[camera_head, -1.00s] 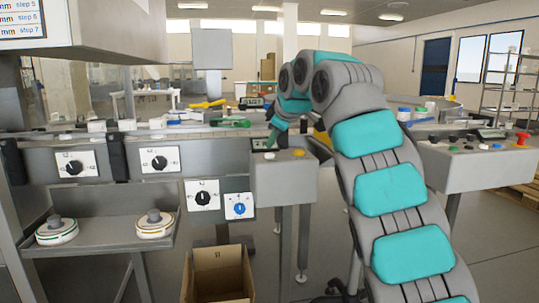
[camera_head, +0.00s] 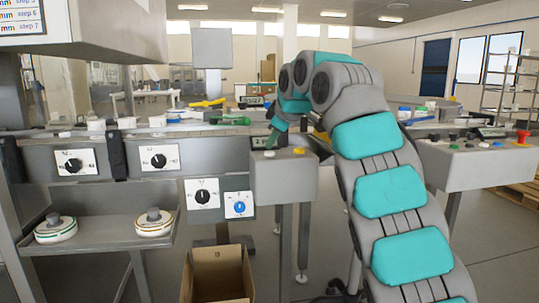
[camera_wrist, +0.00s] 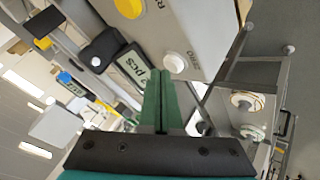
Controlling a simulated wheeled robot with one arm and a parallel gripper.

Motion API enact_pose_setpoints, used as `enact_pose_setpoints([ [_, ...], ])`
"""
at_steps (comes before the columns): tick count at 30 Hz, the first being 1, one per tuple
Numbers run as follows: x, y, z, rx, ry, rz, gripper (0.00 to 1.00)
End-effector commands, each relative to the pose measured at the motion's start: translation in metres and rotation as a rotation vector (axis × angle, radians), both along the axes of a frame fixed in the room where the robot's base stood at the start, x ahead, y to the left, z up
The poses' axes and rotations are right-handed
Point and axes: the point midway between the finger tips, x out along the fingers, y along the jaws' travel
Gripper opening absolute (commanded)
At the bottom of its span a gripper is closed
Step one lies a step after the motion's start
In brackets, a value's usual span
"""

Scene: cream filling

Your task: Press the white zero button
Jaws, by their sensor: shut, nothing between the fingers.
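The white zero button (camera_head: 269,154) sits on top of the grey control box (camera_head: 284,181), left of the yellow button (camera_head: 298,150). In the wrist view the white button (camera_wrist: 174,62) lies beside the printed word ZERO, just beyond and slightly right of the green fingertips. My gripper (camera_wrist: 160,72) has its two green fingers together with nothing between them. In the head view my gripper (camera_head: 271,143) points down close above the white button. Whether the tips touch it I cannot tell.
A small display reading pcs (camera_wrist: 135,68) stands beside the button in the wrist view. The yellow button (camera_wrist: 129,8) is farther up there. An open cardboard box (camera_head: 218,276) stands below. Another button panel (camera_head: 475,165) is at the right.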

Motion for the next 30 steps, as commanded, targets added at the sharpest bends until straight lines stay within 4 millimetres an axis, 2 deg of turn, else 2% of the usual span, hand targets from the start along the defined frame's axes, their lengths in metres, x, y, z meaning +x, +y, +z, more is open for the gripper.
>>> enact_pose_setpoints([
  [30,0.0,0.0002,-0.0074,0.0,0.001,0.001,0.0],
])
